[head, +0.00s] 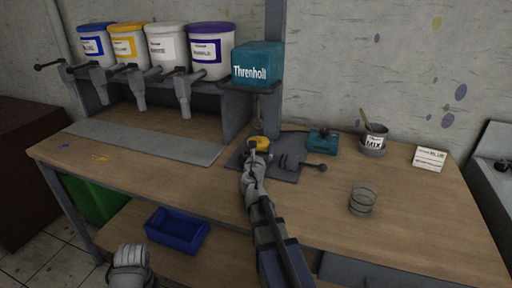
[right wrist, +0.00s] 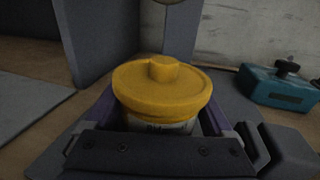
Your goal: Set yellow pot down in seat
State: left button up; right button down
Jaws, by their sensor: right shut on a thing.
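The yellow pot (right wrist: 163,88) has a yellow lid with a round knob and a pale labelled body. It stands upright between the jaws of my right gripper (right wrist: 160,128), which is shut on it. In the head view the yellow pot (head: 259,143) shows at the end of my right arm, over the dark base plate (head: 285,172) below the teal Threnholl unit (head: 257,65). The seat itself is hidden behind the pot and gripper, so I cannot tell whether the pot touches it. My left gripper (head: 130,270) is at the lower left, away from the bench; its fingers are unclear.
Several paint buckets with taps stand on the back left shelf (head: 235,90). A blue bin (head: 177,230) sits below.

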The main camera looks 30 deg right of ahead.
jog(key=shift+f, duration=0.1)
grip_release()
jog(key=shift+s+a+r, duration=0.1)
jog(key=shift+r, duration=0.1)
